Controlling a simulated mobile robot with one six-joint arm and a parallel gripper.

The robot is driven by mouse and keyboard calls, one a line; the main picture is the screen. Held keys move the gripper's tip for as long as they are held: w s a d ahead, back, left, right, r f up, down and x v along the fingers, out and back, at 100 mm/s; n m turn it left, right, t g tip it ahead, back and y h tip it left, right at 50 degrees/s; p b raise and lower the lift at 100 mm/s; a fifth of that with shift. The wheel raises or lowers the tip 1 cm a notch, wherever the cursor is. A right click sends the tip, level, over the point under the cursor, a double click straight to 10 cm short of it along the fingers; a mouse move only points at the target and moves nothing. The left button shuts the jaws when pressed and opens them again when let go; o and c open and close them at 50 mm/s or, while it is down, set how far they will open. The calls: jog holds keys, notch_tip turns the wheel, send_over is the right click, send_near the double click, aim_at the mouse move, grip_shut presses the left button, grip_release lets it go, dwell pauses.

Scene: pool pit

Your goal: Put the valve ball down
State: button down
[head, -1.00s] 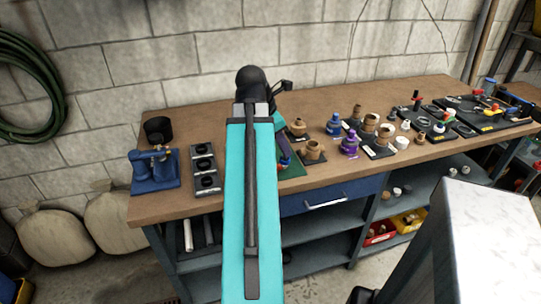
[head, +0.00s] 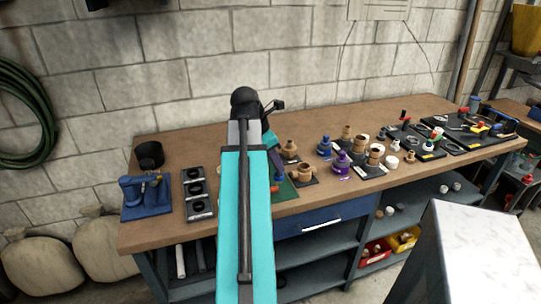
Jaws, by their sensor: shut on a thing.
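My arm reaches over the workbench (head: 220,135), and its teal link hides much of what is behind it. My gripper (head: 273,162) shows only as a dark, purplish part at the right side of the arm, low over a green mat (head: 289,191). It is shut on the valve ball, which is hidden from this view. I cannot tell whether the ball touches the surface beneath.
A blue fixture (head: 146,197), a black cup (head: 149,155) and a black block with round sockets (head: 196,193) stand left. Right are brass fittings (head: 303,173), blue and purple fittings (head: 342,162) and black tool trays (head: 427,147). The back strip of bench is bare.

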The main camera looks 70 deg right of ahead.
jog(key=w+d+f+p, duration=0.1)
jog(key=w+d, duration=0.4)
jog(key=d, duration=0.4)
jog(key=shift+d, duration=0.2)
jog(key=shift+w, duration=0.15)
jog(key=shift+w+d+f+p, duration=0.15)
jog(key=shift+d+f+p, duration=0.15)
jog(key=shift+f, duration=0.6)
jog(key=shift+w+d+f+p, duration=0.1)
jog(key=shift+d+f+p, duration=0.15)
jog(key=shift+f, duration=0.65)
jog(key=c, duration=1.8)
grip_release()
jog(key=shift+f, duration=0.15)
jog(key=shift+r, duration=0.2)
